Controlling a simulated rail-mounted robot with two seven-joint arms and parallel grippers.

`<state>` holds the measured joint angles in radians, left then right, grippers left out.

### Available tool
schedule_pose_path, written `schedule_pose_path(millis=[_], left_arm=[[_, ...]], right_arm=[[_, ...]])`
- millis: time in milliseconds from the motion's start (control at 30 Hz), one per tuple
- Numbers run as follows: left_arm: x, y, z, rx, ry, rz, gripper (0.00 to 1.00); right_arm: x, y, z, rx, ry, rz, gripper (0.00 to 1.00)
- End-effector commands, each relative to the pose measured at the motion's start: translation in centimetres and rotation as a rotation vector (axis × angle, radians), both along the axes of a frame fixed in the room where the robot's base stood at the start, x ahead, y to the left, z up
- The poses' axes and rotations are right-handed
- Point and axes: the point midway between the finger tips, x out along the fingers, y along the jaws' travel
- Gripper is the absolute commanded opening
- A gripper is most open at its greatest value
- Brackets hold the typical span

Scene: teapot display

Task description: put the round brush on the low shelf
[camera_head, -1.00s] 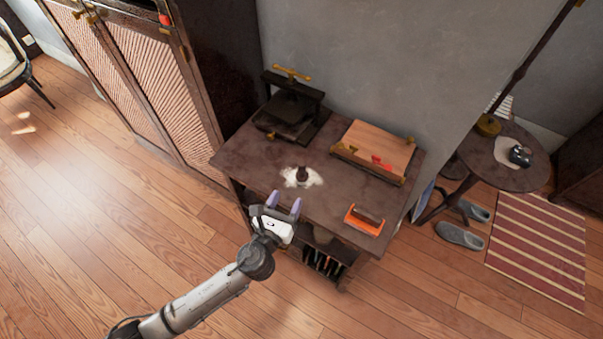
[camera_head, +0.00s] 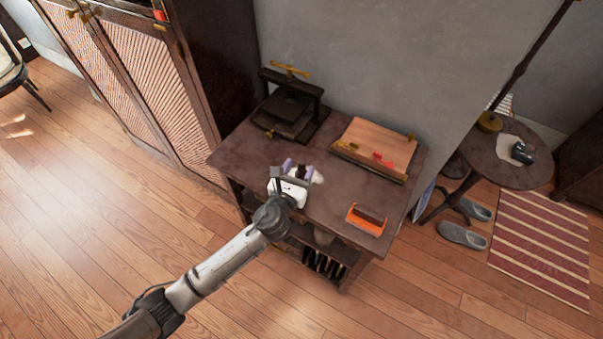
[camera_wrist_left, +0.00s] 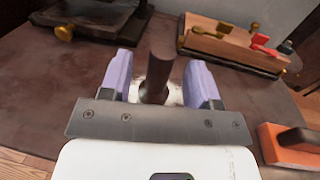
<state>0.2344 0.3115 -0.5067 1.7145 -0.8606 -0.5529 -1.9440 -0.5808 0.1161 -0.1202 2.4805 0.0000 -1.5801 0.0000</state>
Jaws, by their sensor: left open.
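The round brush (camera_head: 318,178) stands upright on the dark table top, its pale bristles down and its dark handle up. My left gripper (camera_head: 298,169) is open at the brush and partly hides it in the head view. In the left wrist view the brown handle (camera_wrist_left: 157,72) rises between the two purple fingers, with a gap visible on each side. The pale bristles show only in part behind it. The low shelf is under the table top, mostly hidden by the top and my left arm. My right gripper is not in view.
On the table top (camera_head: 240,153) stand a dark press (camera_head: 291,110) at the back left, a wooden board with brass clamps (camera_head: 375,148) at the back right, and an orange-based block (camera_head: 366,218) at the front right. Dark upright slots (camera_head: 325,264) show below.

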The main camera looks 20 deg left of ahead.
Motion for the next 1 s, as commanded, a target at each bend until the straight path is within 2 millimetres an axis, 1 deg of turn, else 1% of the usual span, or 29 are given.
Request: schedule_pose_path(millis=[33,100,200,300,600,667,1000], left_arm=[[0.8,-0.1,-0.4,0.000,-0.002,0.001,0.56],[1.8,-0.1,-0.4,-0.002,-0.002,0.001,0.56],[2.9,-0.1,-0.3,0.001,-0.002,0.002,0.56],[3.6,-0.1,-0.2,0.000,-0.001,0.001,0.56],[3.8,-0.1,-0.1,0.000,0.000,0.000,0.56],[3.8,-0.1,-0.1,0.000,0.000,0.001,0.51],[3.8,-0.1,-0.1,0.000,0.000,0.001,0.19]], right_arm=[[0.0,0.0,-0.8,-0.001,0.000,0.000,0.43],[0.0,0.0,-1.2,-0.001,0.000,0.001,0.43],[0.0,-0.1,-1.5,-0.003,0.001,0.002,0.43],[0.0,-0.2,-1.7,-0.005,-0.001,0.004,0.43],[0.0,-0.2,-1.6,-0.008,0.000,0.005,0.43],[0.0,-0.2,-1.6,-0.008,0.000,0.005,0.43],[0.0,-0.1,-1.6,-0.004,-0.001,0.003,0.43]])
